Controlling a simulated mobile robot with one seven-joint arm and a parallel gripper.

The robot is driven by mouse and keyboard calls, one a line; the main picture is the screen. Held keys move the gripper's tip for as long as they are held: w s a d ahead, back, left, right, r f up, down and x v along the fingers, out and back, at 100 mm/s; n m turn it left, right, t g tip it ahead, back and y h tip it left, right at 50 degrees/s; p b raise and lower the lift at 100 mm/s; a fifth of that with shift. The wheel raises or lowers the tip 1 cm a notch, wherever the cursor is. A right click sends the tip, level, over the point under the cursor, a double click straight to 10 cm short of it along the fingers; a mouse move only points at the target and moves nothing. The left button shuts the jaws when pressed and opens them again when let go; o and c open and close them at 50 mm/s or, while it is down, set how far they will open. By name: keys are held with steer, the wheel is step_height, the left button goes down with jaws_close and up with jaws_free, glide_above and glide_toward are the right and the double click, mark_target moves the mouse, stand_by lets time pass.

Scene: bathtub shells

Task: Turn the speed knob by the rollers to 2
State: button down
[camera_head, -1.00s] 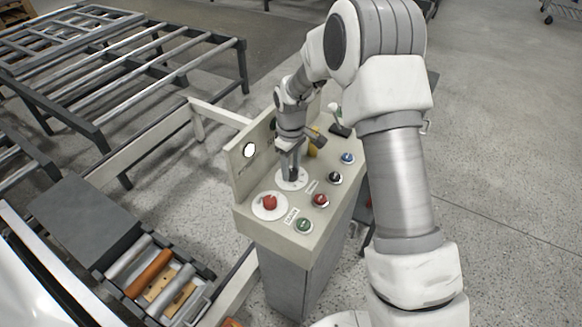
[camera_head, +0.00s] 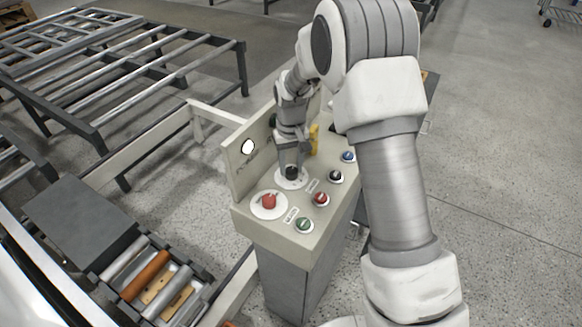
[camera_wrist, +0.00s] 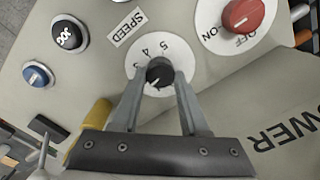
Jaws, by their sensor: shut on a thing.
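The speed knob (camera_wrist: 158,72) is a small black knob on a round white dial (camera_wrist: 178,51), beside a SPEED label (camera_wrist: 127,27). The numerals 3, 4 and 5 show in the wrist view; the rest of the dial is hidden by my fingers. A pale mark on the knob points down and slightly left in that view, toward the covered part. My gripper (camera_wrist: 159,80) has one finger on each side of the knob and is shut on it. In the head view my gripper (camera_head: 291,167) points down onto the dial (camera_head: 282,184).
A red knob (camera_head: 269,202) on an ON/OFF dial is close by. Red (camera_head: 320,199), green (camera_head: 304,225), black (camera_head: 336,176) and blue (camera_head: 348,156) buttons line the panel's right side. An upright backboard (camera_head: 243,160) stands left. Rollers (camera_head: 147,273) lie lower left.

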mark_target(291, 169)
steer(key=shift+m, duration=0.7)
steer(key=shift+c, duration=2.1)
jaws_free()
steer(key=shift+r, duration=0.15)
step_height(291, 169, up, 17)
steer(key=shift+r, duration=0.1)
